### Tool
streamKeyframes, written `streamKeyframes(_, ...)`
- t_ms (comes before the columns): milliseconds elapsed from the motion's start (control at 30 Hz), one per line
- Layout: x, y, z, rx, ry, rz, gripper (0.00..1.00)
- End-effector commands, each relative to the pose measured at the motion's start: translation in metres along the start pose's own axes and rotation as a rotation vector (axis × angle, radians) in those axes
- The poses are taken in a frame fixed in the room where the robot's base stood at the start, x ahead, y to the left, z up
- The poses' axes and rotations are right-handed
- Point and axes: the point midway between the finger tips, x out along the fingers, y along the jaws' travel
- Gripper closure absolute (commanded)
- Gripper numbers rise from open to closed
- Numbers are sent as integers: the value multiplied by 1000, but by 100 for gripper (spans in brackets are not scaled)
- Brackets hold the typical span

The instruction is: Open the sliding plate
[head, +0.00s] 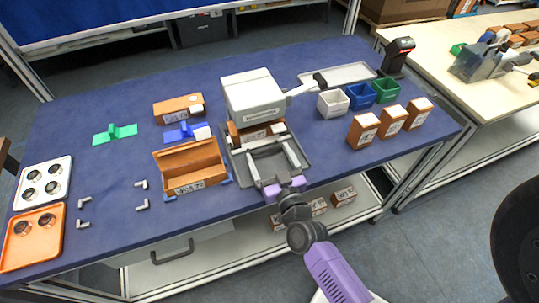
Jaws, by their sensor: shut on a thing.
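The grey sliding plate (268,161) lies low at the front of a white-and-grey machine (252,95) on the blue table. It has raised side rails and reaches toward the table's front edge. My gripper (284,186), with purple parts, is at the plate's front end and is shut on it. The exact grip point is small and partly hidden by the gripper. A brown box (256,132) with a label sits under the machine's head, behind the open part of the plate.
An open brown box (190,168) stands just left of the plate. White, blue and green bins (360,97) and several brown boxes (391,122) stand to the right. A scanner (398,56) stands at the back right. The left-middle of the table (115,170) is mostly clear.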

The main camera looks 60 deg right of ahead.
Motion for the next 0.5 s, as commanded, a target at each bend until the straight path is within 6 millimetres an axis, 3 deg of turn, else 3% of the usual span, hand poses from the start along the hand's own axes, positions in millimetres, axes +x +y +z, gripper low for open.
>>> streamKeyframes(300,-62,1,2,-3,-3,3,82)
streamKeyframes(500,-90,2,1,-3,-1,4,82)
